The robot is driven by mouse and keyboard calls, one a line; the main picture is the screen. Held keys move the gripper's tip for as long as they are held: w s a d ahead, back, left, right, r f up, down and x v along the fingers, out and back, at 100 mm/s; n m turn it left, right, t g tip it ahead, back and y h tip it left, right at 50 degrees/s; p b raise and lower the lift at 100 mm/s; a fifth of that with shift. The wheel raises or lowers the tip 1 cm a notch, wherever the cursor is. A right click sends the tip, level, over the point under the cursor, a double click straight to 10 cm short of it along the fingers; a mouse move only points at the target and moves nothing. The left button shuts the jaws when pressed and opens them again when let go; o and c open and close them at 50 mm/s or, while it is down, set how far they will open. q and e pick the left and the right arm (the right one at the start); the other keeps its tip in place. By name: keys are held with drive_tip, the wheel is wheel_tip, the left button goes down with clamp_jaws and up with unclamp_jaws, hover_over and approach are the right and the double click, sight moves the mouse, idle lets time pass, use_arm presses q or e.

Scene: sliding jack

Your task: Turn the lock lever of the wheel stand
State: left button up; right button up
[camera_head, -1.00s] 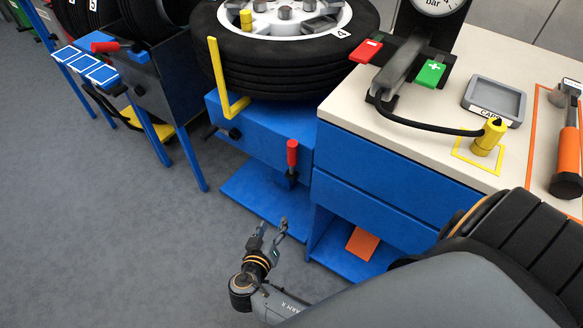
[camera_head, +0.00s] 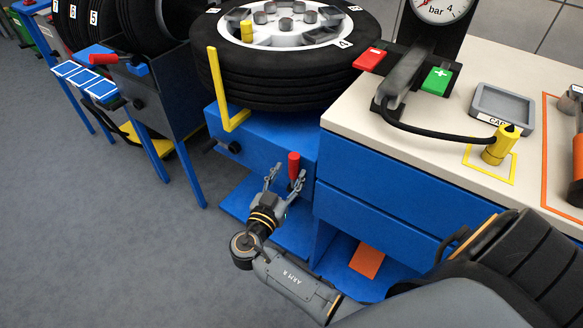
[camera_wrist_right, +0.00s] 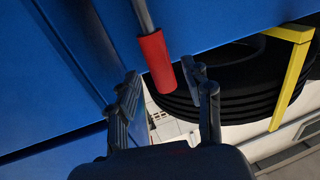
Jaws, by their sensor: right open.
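The lock lever has a red grip (camera_head: 294,165) and stands upright on the front of the blue wheel stand (camera_head: 262,147). A black tyre (camera_head: 275,85) on a white rim lies flat on the stand. My right gripper (camera_head: 285,178) is open, with its fingertips near the red grip. In the right wrist view, the red grip (camera_wrist_right: 155,60) on its grey rod lies across the gap between the open fingertips (camera_wrist_right: 161,82). Contact with either finger cannot be told. My left gripper is out of view.
A cream-topped blue bench (camera_head: 390,177) stands right of the wheel stand, with a gauge, red and green buttons and a yellow nozzle (camera_head: 498,147). A yellow angle piece (camera_head: 222,95) rises beside the tyre. A tyre rack stands left. Grey floor (camera_head: 110,240) is clear at front left.

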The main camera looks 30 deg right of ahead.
drive_tip(key=shift+x, duration=1.2)
clamp_jaws()
